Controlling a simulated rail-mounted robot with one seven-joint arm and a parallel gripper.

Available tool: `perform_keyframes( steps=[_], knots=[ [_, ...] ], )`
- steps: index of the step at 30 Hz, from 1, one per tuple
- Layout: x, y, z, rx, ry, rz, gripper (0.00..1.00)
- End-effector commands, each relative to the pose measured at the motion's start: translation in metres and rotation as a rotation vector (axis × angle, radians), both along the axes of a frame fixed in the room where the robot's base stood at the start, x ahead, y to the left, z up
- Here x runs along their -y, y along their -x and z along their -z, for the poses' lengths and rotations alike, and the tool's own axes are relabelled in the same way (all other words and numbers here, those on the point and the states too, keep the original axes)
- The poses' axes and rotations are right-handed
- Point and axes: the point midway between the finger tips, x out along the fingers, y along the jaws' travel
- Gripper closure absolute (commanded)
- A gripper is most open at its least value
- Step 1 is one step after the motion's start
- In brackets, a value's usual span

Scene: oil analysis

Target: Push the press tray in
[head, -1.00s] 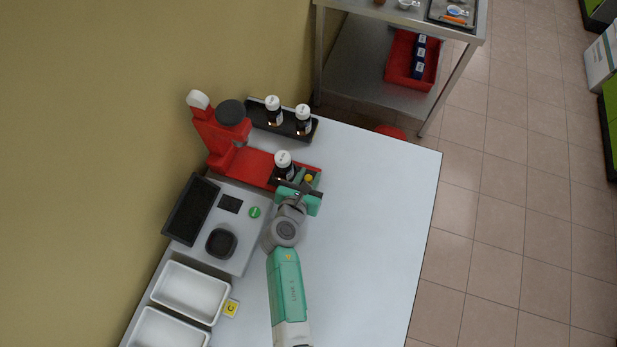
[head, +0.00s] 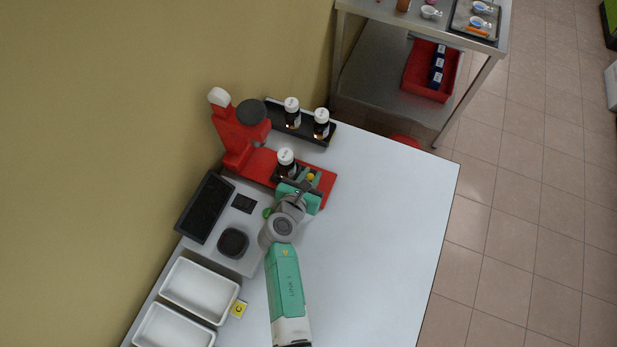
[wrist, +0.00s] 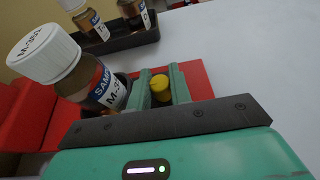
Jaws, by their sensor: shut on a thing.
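The red press (head: 240,139) stands at the back left of the white table, with a white-ended handle and a dark round head. Its small dark tray (head: 277,176) sits on the red base, partly hidden, and carries an upright brown sample bottle (head: 287,164) with a white cap. The bottle also shows large in the wrist view (wrist: 84,78). The bottle is beside the press head, not fully under it. My gripper (head: 308,180) is shut on the yellow knob (wrist: 160,85) at the tray's outer side. The red base extends to the right past the knob.
A black rack (head: 307,130) with two similar bottles is just behind the press. A grey instrument (head: 222,225) and white bins (head: 200,291) are at left. The table (head: 390,220) is clear on the right. A metal shelf (head: 400,95) stands behind.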

Motion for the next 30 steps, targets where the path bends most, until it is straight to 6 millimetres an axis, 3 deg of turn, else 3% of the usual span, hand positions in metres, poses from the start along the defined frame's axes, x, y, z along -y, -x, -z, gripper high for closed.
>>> perform_keyframes(
  steps=[1, 2, 3, 12, 22, 30],
  knots=[
    [0.0, 0.0, 0.0, -0.001, 0.001, 0.001, 1.0],
    [0.0, 0.0, 0.0, -0.001, 0.001, 0.001, 0.78],
    [0.0, 0.0, 0.0, -0.001, 0.001, 0.001, 0.71],
    [-0.001, 0.003, -0.002, 0.0, 0.001, 0.0, 0.71],
    [-0.024, 0.054, -0.026, -0.001, -0.001, -0.001, 0.71],
    [-0.029, 0.067, -0.03, -0.001, 0.0, 0.001, 0.71]
  ],
)
